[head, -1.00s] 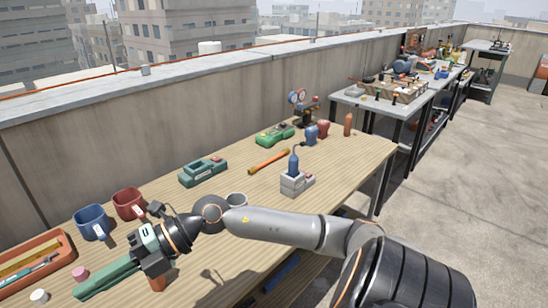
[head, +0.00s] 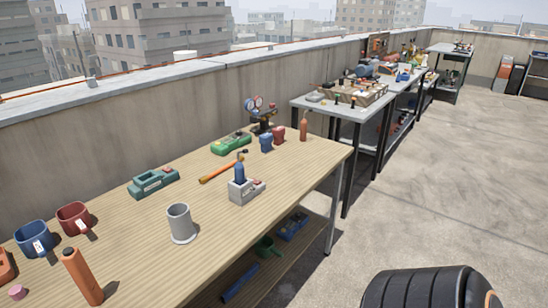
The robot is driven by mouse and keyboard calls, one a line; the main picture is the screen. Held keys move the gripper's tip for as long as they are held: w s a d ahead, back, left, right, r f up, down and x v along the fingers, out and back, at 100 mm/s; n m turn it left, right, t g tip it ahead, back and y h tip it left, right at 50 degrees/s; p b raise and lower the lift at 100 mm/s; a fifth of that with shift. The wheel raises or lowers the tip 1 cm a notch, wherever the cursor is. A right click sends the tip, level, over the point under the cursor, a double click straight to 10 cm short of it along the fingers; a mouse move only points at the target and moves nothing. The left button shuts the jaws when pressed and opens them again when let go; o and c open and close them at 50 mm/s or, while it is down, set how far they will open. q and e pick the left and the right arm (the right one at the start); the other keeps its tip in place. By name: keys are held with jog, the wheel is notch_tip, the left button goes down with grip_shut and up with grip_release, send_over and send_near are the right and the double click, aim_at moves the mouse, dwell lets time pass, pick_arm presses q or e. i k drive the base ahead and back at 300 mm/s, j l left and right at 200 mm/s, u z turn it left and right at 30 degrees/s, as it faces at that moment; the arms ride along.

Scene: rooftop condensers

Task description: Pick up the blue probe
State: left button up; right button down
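The blue probe (head: 240,174) stands upright in a small grey holder block (head: 241,193) on the wooden bench, right of the picture's middle-left. The holder has a small red part on its right side. The probe's lower end is hidden inside the holder. Neither of my grippers shows in the head view. Only a black rounded link of my own arm shows at the bottom right, well away from the probe.
A grey cup (head: 181,224) stands left of the holder, nearer me. An orange cylinder (head: 82,277) and two mugs, blue (head: 34,239) and red (head: 75,219), are further left. An orange-handled tool (head: 220,169) lies behind the holder. Bare wood surrounds the holder's front.

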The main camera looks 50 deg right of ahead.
aim_at(239, 167)
jog(key=z, duration=1.5)
